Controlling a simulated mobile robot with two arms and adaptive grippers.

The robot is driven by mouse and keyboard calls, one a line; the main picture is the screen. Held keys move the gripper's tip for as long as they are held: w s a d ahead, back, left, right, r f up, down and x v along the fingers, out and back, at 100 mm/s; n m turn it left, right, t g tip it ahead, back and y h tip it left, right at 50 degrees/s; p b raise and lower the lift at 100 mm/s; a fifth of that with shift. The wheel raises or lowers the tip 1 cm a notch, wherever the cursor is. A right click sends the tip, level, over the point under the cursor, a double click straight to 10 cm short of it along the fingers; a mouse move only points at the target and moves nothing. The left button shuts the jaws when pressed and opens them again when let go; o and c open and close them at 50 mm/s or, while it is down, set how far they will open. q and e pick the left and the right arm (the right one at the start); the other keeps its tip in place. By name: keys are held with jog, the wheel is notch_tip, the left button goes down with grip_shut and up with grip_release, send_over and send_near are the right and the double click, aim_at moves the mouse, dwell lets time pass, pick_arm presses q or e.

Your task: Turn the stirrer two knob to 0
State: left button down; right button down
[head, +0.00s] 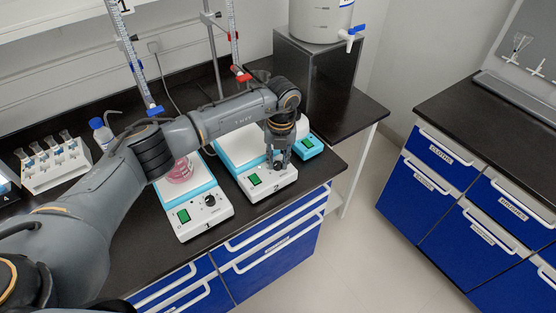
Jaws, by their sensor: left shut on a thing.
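My right gripper is not in view.
Stirrer one (205,215), with a black knob and a flask of pink liquid (180,172), stands to the left, under my left arm. Burettes on stands rise behind. A small blue device (308,147) sits right of stirrer two.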

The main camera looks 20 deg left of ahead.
aim_at(280, 163)
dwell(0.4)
pick_arm(q)
jog(key=c, duration=1.1)
grip_release()
jog(key=r, duration=1.2)
jog(key=shift+w+d, duration=0.1)
jog(key=shift+d, duration=0.15)
